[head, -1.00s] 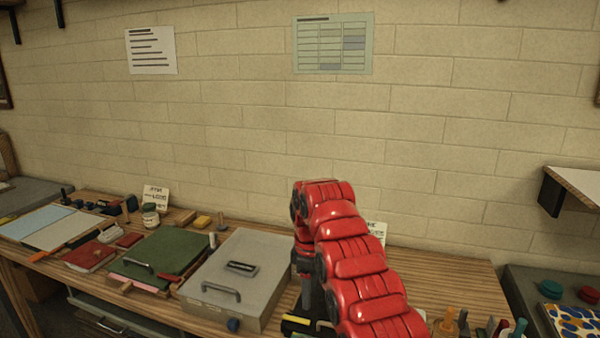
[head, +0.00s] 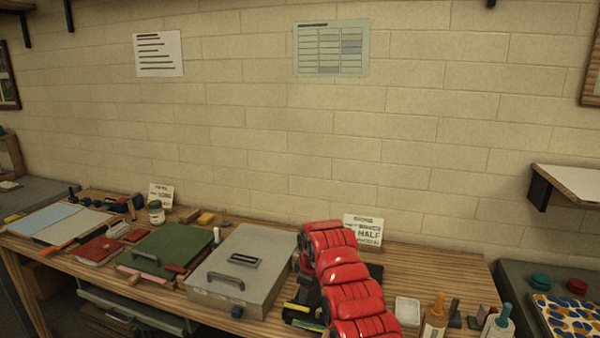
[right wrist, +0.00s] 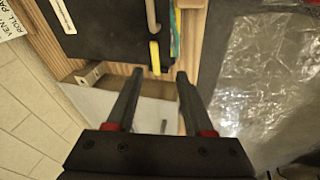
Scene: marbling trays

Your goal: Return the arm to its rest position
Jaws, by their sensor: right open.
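My right arm (head: 350,285) is red and reaches in from the bottom of the head view, over the workbench. Its hand is mostly hidden behind the arm's own links there. In the right wrist view my right gripper (right wrist: 160,75) shows two dark fingers set apart, with nothing held between them. Beyond the fingertips are a dark flat surface (right wrist: 110,35) with a grey bar and a yellow-tipped item, and a strip of wood. My left gripper is in neither current view.
A grey lidded box (head: 240,262) stands left of the arm. A printed card (head: 364,232) stands behind the arm. Clear plastic (right wrist: 255,75) lies right of the fingers.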

